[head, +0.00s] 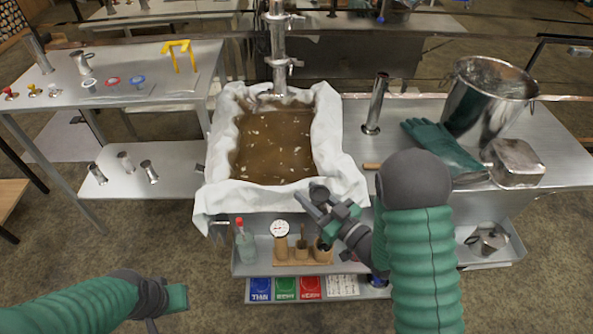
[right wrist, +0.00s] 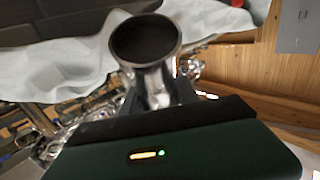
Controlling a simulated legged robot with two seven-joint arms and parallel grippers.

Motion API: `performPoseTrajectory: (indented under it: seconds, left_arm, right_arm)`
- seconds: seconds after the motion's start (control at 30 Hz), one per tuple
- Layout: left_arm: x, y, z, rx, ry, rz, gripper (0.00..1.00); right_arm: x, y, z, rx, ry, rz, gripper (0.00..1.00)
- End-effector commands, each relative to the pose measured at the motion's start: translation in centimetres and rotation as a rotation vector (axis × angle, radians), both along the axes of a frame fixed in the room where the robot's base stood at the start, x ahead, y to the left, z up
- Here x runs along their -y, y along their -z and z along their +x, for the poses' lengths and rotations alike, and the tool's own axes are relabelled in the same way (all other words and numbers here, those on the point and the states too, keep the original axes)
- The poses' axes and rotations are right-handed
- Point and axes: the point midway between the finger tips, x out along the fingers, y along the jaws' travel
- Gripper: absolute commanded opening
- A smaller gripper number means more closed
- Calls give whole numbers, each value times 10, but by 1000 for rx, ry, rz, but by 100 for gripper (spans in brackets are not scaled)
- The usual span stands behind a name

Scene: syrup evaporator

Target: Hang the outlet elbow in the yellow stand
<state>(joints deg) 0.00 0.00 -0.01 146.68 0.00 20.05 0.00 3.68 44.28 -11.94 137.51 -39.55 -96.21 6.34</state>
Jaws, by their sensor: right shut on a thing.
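The yellow stand (head: 180,52) is on the left metal table, toward its back right, and no part hangs in it that I can make out. My right gripper (head: 335,212) is over the front edge of the cloth-lined pan, shut on the outlet elbow (head: 319,196). In the right wrist view the elbow (right wrist: 148,75) is a shiny metal tube with a flared, dark round mouth facing the camera; its lower part is hidden behind the gripper body. My left gripper (head: 177,298) is low at the left, over the floor, and its jaws cannot be made out.
A pan of brown liquid (head: 270,145) with a white cloth (head: 335,130) around its rim stands in the middle, an upright metal pipe (head: 278,45) behind it. At right are an upright tube (head: 376,105), green gloves (head: 440,145) and a bucket (head: 485,100). The left table (head: 135,55) holds small fittings.

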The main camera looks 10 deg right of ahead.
Motion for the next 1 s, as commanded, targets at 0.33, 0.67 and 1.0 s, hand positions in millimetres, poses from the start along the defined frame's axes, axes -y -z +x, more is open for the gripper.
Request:
performPoseTrajectory:
  seconds: [0.33,0.67,1.0]
  left_arm:
    - [0,0,0,0,0,0,29]
    - [0,0,0,0,0,0,29]
    - [0,0,0,0,0,0,29]
  right_arm:
    - [26,41,-67,-1,-288,1,0]
    - [40,65,-106,2,-460,-1,0]
    - [39,75,-113,5,-461,2,0]
